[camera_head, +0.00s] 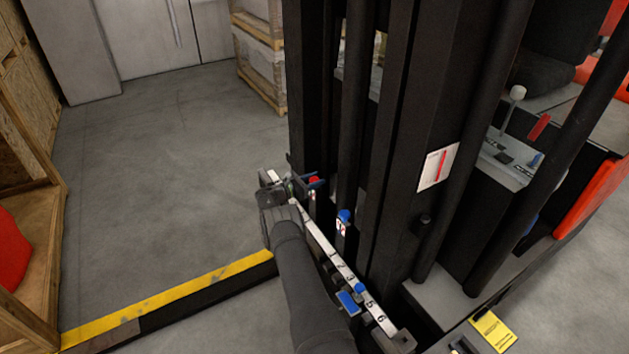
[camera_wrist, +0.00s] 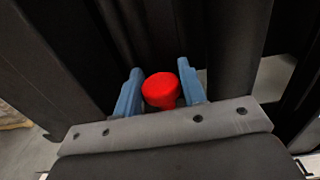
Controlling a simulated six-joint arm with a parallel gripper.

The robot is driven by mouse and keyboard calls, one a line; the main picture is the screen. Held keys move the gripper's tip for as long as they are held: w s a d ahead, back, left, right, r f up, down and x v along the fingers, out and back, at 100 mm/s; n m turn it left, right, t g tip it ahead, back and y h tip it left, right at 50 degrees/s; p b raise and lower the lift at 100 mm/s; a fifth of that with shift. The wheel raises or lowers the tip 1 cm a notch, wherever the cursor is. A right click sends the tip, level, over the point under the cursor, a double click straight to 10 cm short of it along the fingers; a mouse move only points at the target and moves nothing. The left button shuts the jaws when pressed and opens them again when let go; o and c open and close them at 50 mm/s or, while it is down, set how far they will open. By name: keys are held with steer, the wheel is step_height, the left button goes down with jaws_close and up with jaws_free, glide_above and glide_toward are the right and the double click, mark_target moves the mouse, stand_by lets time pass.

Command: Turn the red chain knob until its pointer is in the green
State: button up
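The red chain knob (camera_wrist: 161,90) is in the middle of the wrist view, a round red cap between the two blue fingers of my gripper (camera_wrist: 160,92). A small gap shows between the knob and each finger, so the gripper looks open around it. In the head view my gripper (camera_head: 313,182) is at the far end of the numbered carriage bar, and only a bit of the red knob (camera_head: 315,181) shows beside it. The pointer and any green zone are not visible in either view.
Black mast uprights (camera_head: 415,120) stand close to the right of my gripper. The grey floor (camera_head: 160,180) on the left is clear.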

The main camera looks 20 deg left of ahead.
steer(key=o, duration=0.3)
steer(key=v, duration=1.7)
steer(key=shift+s+a+r, duration=0.1)
steer(key=shift+s+a, duration=0.05)
steer(key=shift+s, duration=0.05)
